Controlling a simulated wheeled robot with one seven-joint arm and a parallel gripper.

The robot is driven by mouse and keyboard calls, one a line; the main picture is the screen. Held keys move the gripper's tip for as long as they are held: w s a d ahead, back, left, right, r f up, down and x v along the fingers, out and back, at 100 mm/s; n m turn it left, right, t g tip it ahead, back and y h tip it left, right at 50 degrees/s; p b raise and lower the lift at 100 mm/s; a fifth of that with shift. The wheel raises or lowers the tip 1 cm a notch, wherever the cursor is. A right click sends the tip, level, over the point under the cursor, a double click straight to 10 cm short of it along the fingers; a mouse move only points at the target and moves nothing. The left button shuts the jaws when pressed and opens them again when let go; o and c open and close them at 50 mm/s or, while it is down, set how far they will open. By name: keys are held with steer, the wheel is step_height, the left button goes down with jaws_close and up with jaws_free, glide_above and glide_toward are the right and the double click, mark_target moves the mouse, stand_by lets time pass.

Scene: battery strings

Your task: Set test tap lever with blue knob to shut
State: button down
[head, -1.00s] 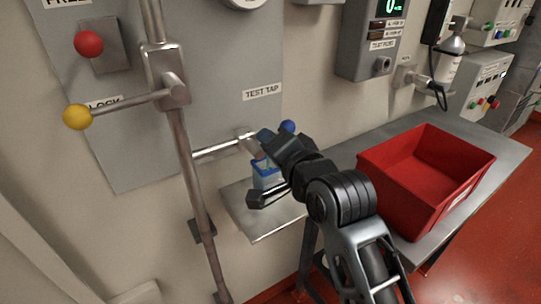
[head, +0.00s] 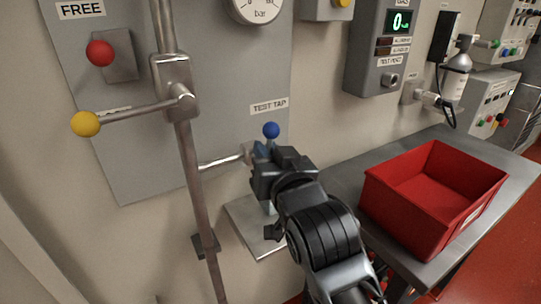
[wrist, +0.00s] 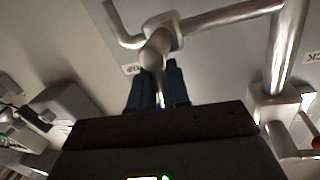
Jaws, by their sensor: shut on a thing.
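The test tap sits on a pipe (head: 222,162) below the TEST TAP label (head: 269,106). Its blue knob (head: 271,130) shows just above my gripper (head: 263,153), with the lever pointing up and slightly right in the head view. My gripper is shut on the lever below the knob and hides most of it and the tap body. In the wrist view, the dark blue fingers (wrist: 159,90) close around a thin metal piece (wrist: 160,85) below the tap's round hub (wrist: 154,55). The knob cannot be made out there.
A yellow-knobbed lever (head: 86,124) and a red knob (head: 100,53) are on the left. A vertical pipe (head: 197,175) runs down beside the tap. A small shelf (head: 255,238) is below my gripper. A red bin (head: 430,200) stands on the bench at right.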

steer(key=shift+s+a+f+n+b, duration=0.1)
steer(key=shift+n+b, duration=0.05)
steer(key=shift+n, duration=0.3)
steer(key=shift+s+a+n+b, duration=0.1)
steer(key=shift+n+b, duration=0.05)
steer(key=shift+n, duration=0.3)
steer(key=c, duration=1.3)
jaws_free()
steer(key=shift+b+v, duration=0.55)
steer(key=shift+v, duration=3.35)
steer(key=shift+f, duration=0.2)
